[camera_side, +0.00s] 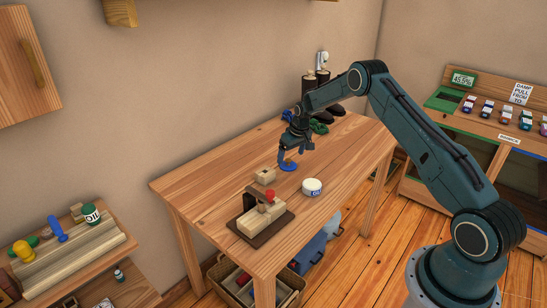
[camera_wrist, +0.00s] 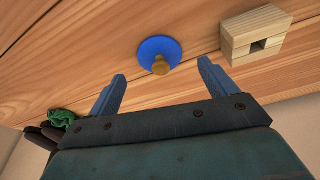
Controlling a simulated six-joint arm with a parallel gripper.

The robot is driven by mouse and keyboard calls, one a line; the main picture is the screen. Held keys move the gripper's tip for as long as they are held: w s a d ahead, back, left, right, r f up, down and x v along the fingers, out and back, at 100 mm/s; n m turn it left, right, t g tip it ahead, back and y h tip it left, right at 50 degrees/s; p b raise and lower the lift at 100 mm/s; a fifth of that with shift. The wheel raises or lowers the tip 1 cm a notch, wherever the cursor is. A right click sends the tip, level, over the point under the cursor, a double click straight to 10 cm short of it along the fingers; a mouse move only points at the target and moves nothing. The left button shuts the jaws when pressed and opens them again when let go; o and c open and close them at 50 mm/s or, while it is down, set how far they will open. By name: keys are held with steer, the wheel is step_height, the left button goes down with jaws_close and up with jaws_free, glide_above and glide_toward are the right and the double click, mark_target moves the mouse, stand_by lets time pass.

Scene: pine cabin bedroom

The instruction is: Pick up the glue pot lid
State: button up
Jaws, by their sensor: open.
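The lid is a round blue disc (camera_wrist: 157,46) with a small brass-coloured knob (camera_wrist: 160,67), lying knob up on the wooden table. In the side view the lid (camera_side: 290,168) shows under and just beside my gripper (camera_side: 286,158). My gripper is open and empty. In the wrist view its two blue fingers (camera_wrist: 162,70) stand apart, with the lid beyond their tips and roughly centred between them. A small white pot (camera_side: 312,187) with a blue label sits on the table, nearer the side camera.
A small wooden block with a square hole (camera_wrist: 253,33) lies close to the right of the lid. A wooden fixture with a red knob (camera_side: 262,222) stands at the table's front.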

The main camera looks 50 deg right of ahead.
mark_target(289, 159)
steer(key=shift+x, duration=1.9)
steer(key=c, duration=1.1)
